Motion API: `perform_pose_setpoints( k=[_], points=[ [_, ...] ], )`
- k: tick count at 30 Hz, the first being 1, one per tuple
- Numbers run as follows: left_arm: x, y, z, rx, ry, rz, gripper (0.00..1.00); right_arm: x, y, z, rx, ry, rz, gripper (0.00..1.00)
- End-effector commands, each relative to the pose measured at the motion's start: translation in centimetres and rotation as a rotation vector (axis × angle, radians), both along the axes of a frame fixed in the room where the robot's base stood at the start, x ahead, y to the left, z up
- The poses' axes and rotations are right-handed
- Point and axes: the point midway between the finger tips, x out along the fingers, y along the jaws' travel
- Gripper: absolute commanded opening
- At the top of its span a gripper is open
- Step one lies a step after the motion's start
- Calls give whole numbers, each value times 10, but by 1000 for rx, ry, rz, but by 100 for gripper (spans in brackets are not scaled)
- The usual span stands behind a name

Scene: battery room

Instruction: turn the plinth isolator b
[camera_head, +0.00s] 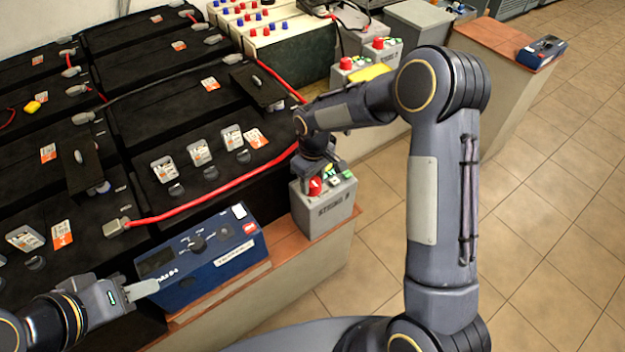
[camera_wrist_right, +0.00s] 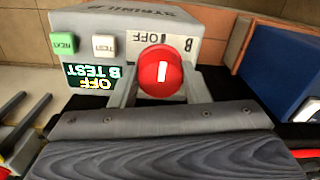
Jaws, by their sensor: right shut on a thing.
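Isolator B is a grey box (camera_head: 323,209) on the wooden-topped plinth, with its label and a red knob (camera_head: 315,187). In the right wrist view the red knob (camera_wrist_right: 160,71) with a white mark sits between my fingers, seen upside down. OFF and B are printed beside it; the small screen (camera_wrist_right: 91,78) reads B TEST OFF. My right gripper (camera_head: 321,176) reaches down from above and is shut on the knob; it also shows in the right wrist view (camera_wrist_right: 160,88). My left gripper (camera_head: 148,289) is in front of the blue unit; its jaw opening is unclear.
A blue instrument (camera_head: 200,257) stands left of the isolator on the wooden ledge (camera_head: 220,293). Black batteries with a red cable (camera_head: 225,192) lie behind. More grey boxes with red knobs (camera_head: 366,62) stand further back. The tiled floor (camera_head: 545,210) at right is clear.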

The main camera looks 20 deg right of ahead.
Motion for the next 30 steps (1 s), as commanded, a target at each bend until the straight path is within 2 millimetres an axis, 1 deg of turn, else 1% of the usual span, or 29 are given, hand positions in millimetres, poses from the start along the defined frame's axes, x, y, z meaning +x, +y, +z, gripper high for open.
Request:
perform_pose_setpoints(
  k=[15,16,20,21,28,30],
  points=[
    [0,0,0,0,0,0,36,1,0,1,1,-2,-22,20],
    [0,0,0,0,0,0,36,1,0,1,1,-2,-22,45],
    [0,0,0,0,0,0,36,1,0,1,1,-2,-21,62],
    [0,0,0,0,0,0,36,1,0,1,1,-1,-20,64],
    [0,0,-1,0,0,0,36,0,0,1,1,-1,-19,64],
    [0,0,0,0,0,0,36,0,0,3,1,-1,-19,64]
  ],
)
